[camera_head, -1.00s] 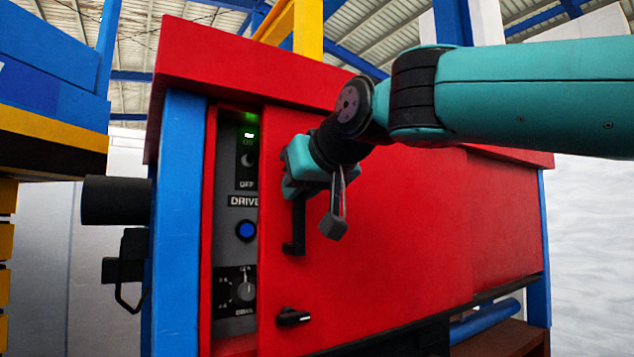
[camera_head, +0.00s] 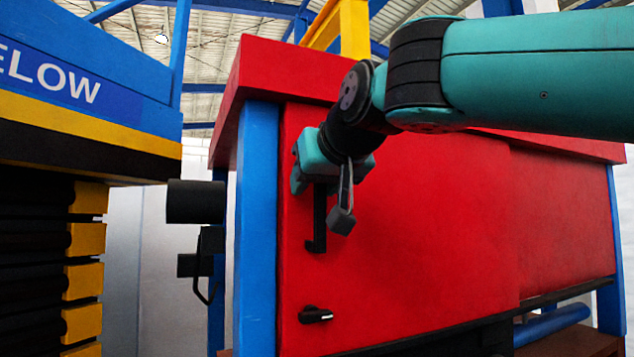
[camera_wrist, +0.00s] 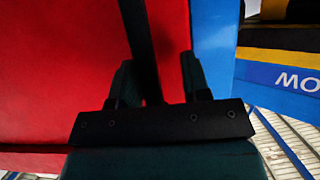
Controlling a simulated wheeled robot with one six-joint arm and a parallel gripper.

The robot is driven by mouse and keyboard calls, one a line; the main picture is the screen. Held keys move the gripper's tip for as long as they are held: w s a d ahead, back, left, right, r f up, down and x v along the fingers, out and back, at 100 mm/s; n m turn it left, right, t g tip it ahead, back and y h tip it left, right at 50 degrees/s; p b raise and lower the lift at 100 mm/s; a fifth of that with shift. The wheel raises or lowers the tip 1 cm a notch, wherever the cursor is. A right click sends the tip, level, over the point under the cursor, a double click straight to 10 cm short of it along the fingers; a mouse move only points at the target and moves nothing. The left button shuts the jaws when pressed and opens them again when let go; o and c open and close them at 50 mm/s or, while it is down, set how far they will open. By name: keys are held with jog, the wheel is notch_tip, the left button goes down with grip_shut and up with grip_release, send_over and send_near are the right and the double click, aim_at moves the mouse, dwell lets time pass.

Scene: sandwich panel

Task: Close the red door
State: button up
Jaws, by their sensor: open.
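The red sliding door (camera_head: 420,230) covers the front of the cabinet in the head view. Its left edge lies beside the blue post (camera_head: 257,200), and no control panel shows there. A black vertical handle (camera_head: 319,225) stands on the door near its left edge. My gripper (camera_head: 320,200) is open at the handle. In the wrist view, the dark handle bar (camera_wrist: 141,45) runs between the two fingers of my gripper (camera_wrist: 157,72). Whether a finger touches the bar, I cannot tell. The handle's upper end is hidden behind my gripper in the head view.
A small black latch knob (camera_head: 315,315) sits low on the door. A black cylinder (camera_head: 195,201) sticks out left of the post. A blue and yellow structure (camera_head: 90,120) stands at the left. A blue pipe (camera_head: 550,325) runs below the door at the right.

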jog(key=b+v, duration=0.1)
jog(key=v, duration=1.6)
jog(key=shift+d+r+b, duration=0.2)
jog(key=shift+b, duration=0.2)
jog(key=w+d+f+n+g+h+b, duration=0.1)
jog(key=d+f+g, duration=0.15)
jog(key=f, duration=1.05)
jog(key=w+d+f+n+g+h, duration=0.1)
jog(key=d+f+n+g, duration=0.15)
jog(key=f, duration=1.05)
jog(key=s+d+f+g, duration=0.2)
jog(key=s+f+g, duration=0.1)
jog(key=s+f, duration=0.4)
jog(key=s+d+f+m+g, duration=0.1)
jog(key=s+d+f+g, duration=0.1)
jog(key=s+f+g, duration=0.2)
jog(key=s+f, duration=0.3)
jog(key=f, duration=0.4)
jog(key=shift+s+f+b, duration=0.35)
jog(key=shift+s+b, duration=0.05)
jog(key=shift+d+m, duration=0.1)
jog(key=shift+m, duration=0.15)
